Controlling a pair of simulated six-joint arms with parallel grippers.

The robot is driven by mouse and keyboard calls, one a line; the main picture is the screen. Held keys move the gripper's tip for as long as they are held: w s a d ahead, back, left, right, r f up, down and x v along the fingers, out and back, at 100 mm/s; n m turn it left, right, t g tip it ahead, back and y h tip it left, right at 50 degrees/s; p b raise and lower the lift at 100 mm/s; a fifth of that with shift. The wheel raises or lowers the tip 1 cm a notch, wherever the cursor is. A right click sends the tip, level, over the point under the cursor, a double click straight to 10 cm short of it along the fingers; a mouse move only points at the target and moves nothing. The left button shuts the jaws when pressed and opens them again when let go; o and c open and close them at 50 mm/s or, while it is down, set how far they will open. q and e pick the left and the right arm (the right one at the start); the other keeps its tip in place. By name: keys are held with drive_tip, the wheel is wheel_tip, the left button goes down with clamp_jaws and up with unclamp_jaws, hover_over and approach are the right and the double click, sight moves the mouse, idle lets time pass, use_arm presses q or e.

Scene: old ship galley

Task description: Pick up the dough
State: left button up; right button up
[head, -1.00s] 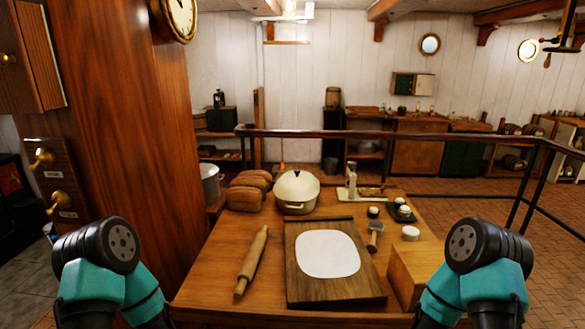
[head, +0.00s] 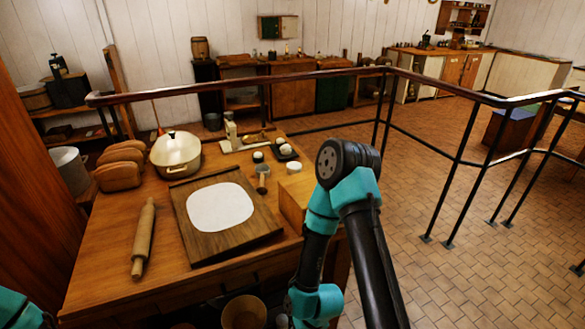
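The dough (head: 219,207) is a flat, pale, rounded sheet. It lies on a dark wooden board (head: 190,238) on the wooden table (head: 102,262). My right arm (head: 345,200) rises to the right of the table, apart from the dough, and no gripper fingers show on it. Only a teal piece of my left arm (head: 18,310) shows at the lower left corner. Neither gripper is seen at the dough.
A rolling pin (head: 143,237) lies left of the board. Bread loaves (head: 118,175), a lidded pot (head: 176,154) and small cups stand behind it. A wooden box (head: 294,205) sits right of the board. A metal railing (head: 300,75) runs behind the table.

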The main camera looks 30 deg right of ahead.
idle(0.4)
use_arm(q)
drive_tip(key=o, duration=0.8)
